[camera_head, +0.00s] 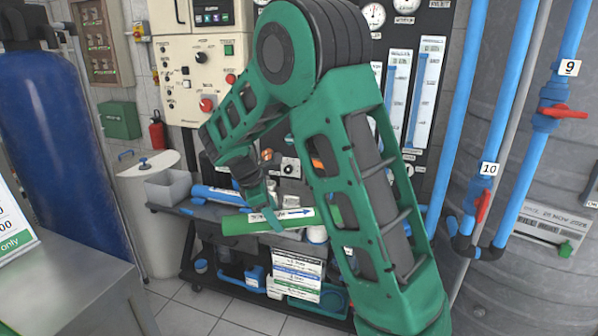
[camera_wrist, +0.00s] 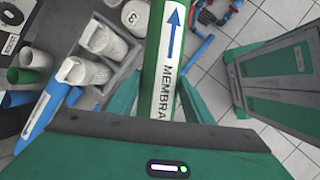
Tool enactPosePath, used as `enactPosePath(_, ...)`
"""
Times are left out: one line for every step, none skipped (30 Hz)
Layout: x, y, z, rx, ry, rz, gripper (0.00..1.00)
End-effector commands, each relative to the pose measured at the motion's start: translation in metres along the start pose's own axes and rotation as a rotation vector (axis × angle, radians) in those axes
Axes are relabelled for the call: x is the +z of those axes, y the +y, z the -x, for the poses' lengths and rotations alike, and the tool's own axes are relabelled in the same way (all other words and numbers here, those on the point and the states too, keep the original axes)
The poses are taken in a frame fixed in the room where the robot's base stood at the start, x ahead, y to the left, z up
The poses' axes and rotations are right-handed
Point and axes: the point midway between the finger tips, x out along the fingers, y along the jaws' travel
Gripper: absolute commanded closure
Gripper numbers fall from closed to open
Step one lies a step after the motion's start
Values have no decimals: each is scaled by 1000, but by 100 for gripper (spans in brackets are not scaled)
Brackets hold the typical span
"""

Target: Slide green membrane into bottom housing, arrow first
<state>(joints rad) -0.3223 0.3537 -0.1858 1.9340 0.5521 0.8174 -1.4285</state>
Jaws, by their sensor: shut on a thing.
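The green membrane (camera_head: 238,225) is a long green tube with a white label and a blue arrow. It lies nearly level across my gripper (camera_head: 272,214) in the head view, arrow pointing right. In the wrist view the membrane (camera_wrist: 151,58) runs up out of the top edge, its arrow pointing up, away from my palm. My gripper (camera_wrist: 160,108) is shut around it, a green finger on each side. A white and blue tube (camera_head: 217,195) lies on the bench behind; I cannot tell whether it is a housing. The bottom housing is not clearly identifiable, and my arm covers part of the rack.
A grey bin (camera_head: 168,188) stands at the bench's left end. White cartridges (camera_wrist: 100,40) sit in a grey tray beside the membrane. Blue pipes with red valves (camera_head: 483,205) stand at right. A blue tank (camera_head: 50,140) and a metal counter (camera_head: 75,290) are at left. Tiled floor shows in front.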

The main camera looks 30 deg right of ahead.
Motion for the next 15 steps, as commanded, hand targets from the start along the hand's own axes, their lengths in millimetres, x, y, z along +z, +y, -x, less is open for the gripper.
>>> enactPosePath(11, 2, 8, 48, 17, 50, 81)
enactPosePath(16, 3, 12, 76, 26, 86, 81)
enactPosePath(22, 5, 17, 114, 38, 131, 81)
enactPosePath(27, 6, 21, 142, 47, 166, 81)
enactPosePath(32, 7, 25, 170, 58, 199, 81)
enactPosePath(39, 9, 31, 207, 72, 243, 81)
enactPosePath(43, 10, 35, 235, 83, 277, 81)
enactPosePath(49, 11, 38, 261, 95, 308, 81)
enactPosePath(55, 12, 44, 297, 112, 351, 81)
enactPosePath(60, 12, 48, 324, 123, 382, 81)
enactPosePath(64, 12, 51, 346, 136, 409, 81)
enactPosePath(69, 13, 56, 377, 152, 444, 81)
enactPosePath(72, 13, 59, 398, 164, 471, 81)
enactPosePath(76, 13, 63, 420, 176, 494, 81)
enactPosePath(81, 13, 68, 447, 193, 526, 81)
